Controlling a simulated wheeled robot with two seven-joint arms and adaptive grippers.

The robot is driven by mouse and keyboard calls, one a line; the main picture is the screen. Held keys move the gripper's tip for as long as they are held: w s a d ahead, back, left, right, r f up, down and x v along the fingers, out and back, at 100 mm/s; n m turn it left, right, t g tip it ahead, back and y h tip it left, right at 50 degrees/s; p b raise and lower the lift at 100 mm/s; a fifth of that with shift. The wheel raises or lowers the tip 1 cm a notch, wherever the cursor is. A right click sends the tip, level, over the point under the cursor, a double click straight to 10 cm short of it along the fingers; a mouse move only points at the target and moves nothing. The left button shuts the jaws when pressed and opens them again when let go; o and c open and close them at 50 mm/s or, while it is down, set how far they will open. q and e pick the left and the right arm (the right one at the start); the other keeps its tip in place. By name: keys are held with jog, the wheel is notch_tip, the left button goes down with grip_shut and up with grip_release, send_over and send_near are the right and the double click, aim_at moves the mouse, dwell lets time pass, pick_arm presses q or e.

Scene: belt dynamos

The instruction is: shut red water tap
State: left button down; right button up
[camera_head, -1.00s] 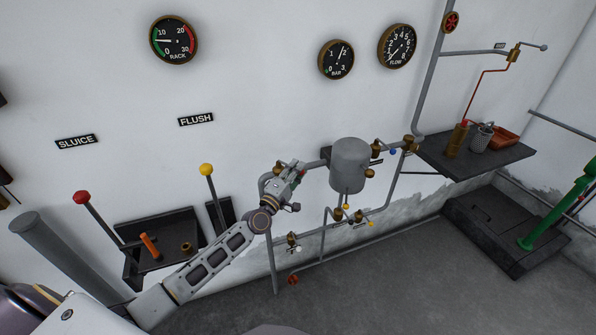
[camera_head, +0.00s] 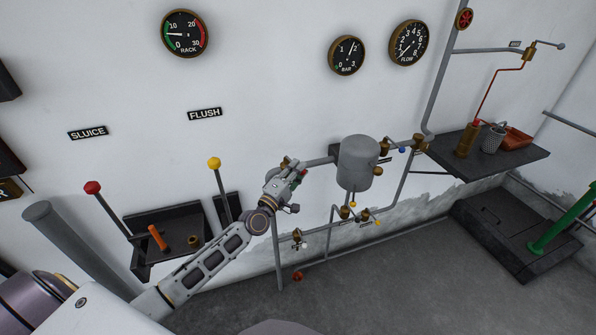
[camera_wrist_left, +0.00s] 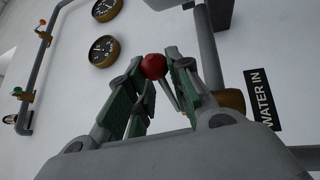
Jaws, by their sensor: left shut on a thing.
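The red water tap shows in the left wrist view as a red ball knob (camera_wrist_left: 153,66). A thin lever runs from it towards a brass body (camera_wrist_left: 231,101), beside a black WATER IN sign (camera_wrist_left: 262,97). My left gripper (camera_wrist_left: 150,80) is shut on the knob, with its green-padded fingers on both sides. In the head view my left gripper (camera_head: 299,178) is at the pipe left of the grey tank (camera_head: 358,163) and hides most of the tap. My right gripper is not in view.
Other small taps with blue (camera_head: 402,150) and yellow (camera_head: 353,205) knobs sit on the pipes around the tank. A yellow-knobbed lever (camera_head: 214,163) and a red-knobbed lever (camera_head: 92,187) stand at left. A dark shelf (camera_head: 525,155) is at right.

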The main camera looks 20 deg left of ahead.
pick_arm(q)
jog(key=shift+w+a+r, duration=0.1)
jog(key=shift+a, duration=0.2)
dwell(0.4)
jog(key=c, duration=1.7)
grip_release()
jog(key=shift+o, duration=0.4)
jog(key=shift+a, duration=0.1)
jog(key=shift+d, duration=0.2)
jog(key=v, duration=1.2)
jog(key=shift+a, duration=0.15)
